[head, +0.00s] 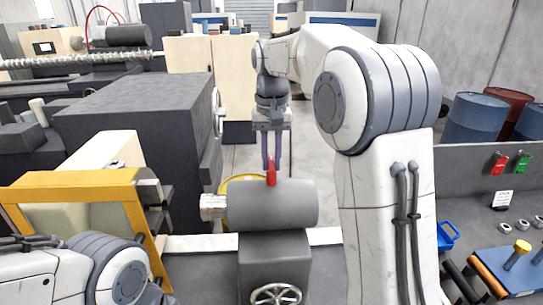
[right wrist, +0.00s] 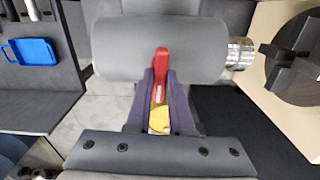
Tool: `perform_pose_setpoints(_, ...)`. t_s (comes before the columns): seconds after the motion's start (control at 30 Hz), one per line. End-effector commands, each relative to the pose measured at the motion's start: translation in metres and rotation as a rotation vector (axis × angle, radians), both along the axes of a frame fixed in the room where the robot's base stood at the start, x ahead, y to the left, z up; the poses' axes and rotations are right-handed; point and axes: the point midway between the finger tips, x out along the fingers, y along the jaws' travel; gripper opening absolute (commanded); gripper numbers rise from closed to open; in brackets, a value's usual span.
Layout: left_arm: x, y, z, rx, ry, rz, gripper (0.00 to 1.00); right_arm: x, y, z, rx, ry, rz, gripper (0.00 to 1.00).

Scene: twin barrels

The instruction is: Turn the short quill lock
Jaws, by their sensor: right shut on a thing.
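The quill lock is a short red lever (head: 271,176) standing on top of the grey tailstock barrel (head: 290,206). My right gripper (head: 272,160) comes down on it from above and is shut on it. In the right wrist view the red lever (right wrist: 161,62) lies between the two purple fingers, its lower part partly hidden by them. The barrel (right wrist: 115,48) lies just beyond the fingertips. Of my left arm only a link shows at the lower left of the head view; its gripper is out of frame.
A metal quill end (head: 213,202) sticks out left of the barrel. A spoked handwheel (head: 276,294) is below. A yellow frame (head: 75,188) stands at left, a large dark block (head: 140,105) behind. A bench with a blue tray (head: 447,236) is at right.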

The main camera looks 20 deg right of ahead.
Motion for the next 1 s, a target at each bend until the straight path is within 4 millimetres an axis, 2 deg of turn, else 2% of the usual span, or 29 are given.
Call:
perform_pose_setpoints(0.07, 0.0, 0.0, 0.007, 0.0, 0.0, -0.001, 0.5, 0.0, 0.0, 0.003, -0.001, 0.001, 0.048, 0.0)
perform_pose_setpoints(0.4, 0.0, 0.0, 0.006, 0.0, 0.0, -0.001, 0.5, 0.0, 0.0, 0.0, -0.002, -0.002, 0.078, 0.0)
perform_pose_setpoints(0.43, 0.0, 0.0, 0.006, 0.0, 0.0, -0.001, 0.5, 0.0, 0.0, 0.0, -0.002, -0.002, 0.078, 0.31)
perform_pose_setpoints(0.47, 0.0, 0.0, 0.006, 0.0, 0.0, -0.001, 0.5, 0.0, 0.0, 0.0, -0.002, -0.002, 0.078, 0.43)
perform_pose_setpoints(0.5, 0.0, 0.0, 0.006, 0.0, 0.0, -0.001, 0.5, 0.0, 0.0, 0.0, -0.002, -0.002, 0.078, 0.5)
perform_pose_setpoints(0.83, 0.0, 0.0, 0.006, 0.0, 0.0, -0.001, 0.5, 0.0, 0.0, 0.002, 0.0, -0.001, 0.076, 0.5)
perform_pose_setpoints(1.0, 0.0, 0.0, 0.004, 0.0, 0.0, -0.001, 0.5, 0.001, 0.0, 0.021, -0.001, -0.005, 0.076, 0.5)
